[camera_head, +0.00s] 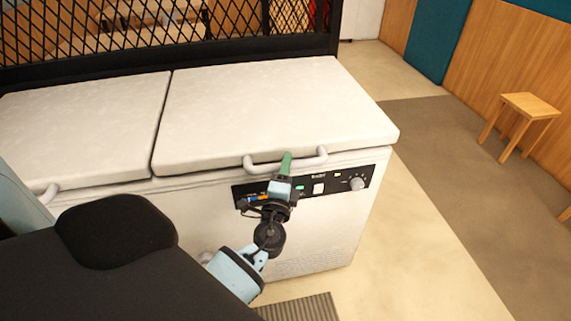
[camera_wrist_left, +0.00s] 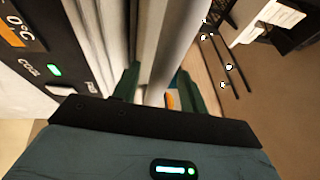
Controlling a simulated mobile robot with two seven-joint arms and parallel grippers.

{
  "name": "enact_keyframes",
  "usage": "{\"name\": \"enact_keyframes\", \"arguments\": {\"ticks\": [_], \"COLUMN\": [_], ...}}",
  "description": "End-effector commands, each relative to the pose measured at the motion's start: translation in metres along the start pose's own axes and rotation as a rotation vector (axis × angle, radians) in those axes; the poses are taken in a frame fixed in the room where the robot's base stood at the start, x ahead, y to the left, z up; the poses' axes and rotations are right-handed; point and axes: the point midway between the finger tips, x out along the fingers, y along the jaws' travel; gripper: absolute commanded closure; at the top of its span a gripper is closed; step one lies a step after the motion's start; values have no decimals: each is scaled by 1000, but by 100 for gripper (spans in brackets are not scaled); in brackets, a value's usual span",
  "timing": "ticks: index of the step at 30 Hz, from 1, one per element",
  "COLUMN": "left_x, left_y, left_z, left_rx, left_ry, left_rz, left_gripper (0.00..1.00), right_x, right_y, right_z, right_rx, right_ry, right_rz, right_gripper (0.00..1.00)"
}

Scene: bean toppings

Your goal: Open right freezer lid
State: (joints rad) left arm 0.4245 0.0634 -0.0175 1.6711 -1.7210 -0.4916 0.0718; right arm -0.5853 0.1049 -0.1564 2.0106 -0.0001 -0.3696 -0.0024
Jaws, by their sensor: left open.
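The white chest freezer (camera_head: 315,240) has two lids side by side, both lying flat and shut. The right freezer lid (camera_head: 270,105) has a pale bar handle (camera_head: 313,161) along its front edge. My left gripper (camera_head: 286,162) is at the middle of this handle, its green fingers pointing up at the bar. In the left wrist view the open fingers (camera_wrist_left: 158,75) stand on either side of the handle bar (camera_wrist_left: 172,40), with the bar between them. Whether a finger touches the bar I cannot tell. My right gripper is not in view.
The left lid (camera_head: 80,115) has its own handle (camera_head: 47,194), partly hidden. A control panel (camera_head: 357,182) sits just below the right handle. A black mesh partition (camera_head: 180,25) stands behind the freezer. Floor to the right is clear, with a wooden stool (camera_head: 530,106) farther off.

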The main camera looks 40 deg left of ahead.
Motion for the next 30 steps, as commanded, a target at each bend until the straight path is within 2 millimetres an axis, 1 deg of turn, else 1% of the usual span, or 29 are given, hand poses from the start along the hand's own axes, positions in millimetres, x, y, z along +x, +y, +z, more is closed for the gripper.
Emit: {"name": "enact_keyframes", "arguments": {"ticks": [1, 4, 12, 22, 30], "left_x": [4, 8, 9, 9, 10], "left_y": [-1, 0, 1, 1, 0], "left_z": [0, 0, 0, 0, 0], "left_rx": [0, 1, 1, 0, -1], "left_ry": [0, 0, 0, -1, -1], "left_rz": [-1, 0, 1, 1, 1], "left_gripper": [57, 57, 57, 100, 100], "right_x": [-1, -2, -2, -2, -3], "right_y": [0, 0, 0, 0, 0], "right_z": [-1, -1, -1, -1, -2], "right_rx": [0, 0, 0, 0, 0], "right_ry": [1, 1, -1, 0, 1], "right_rz": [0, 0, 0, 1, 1], "right_gripper": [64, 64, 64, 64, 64]}}
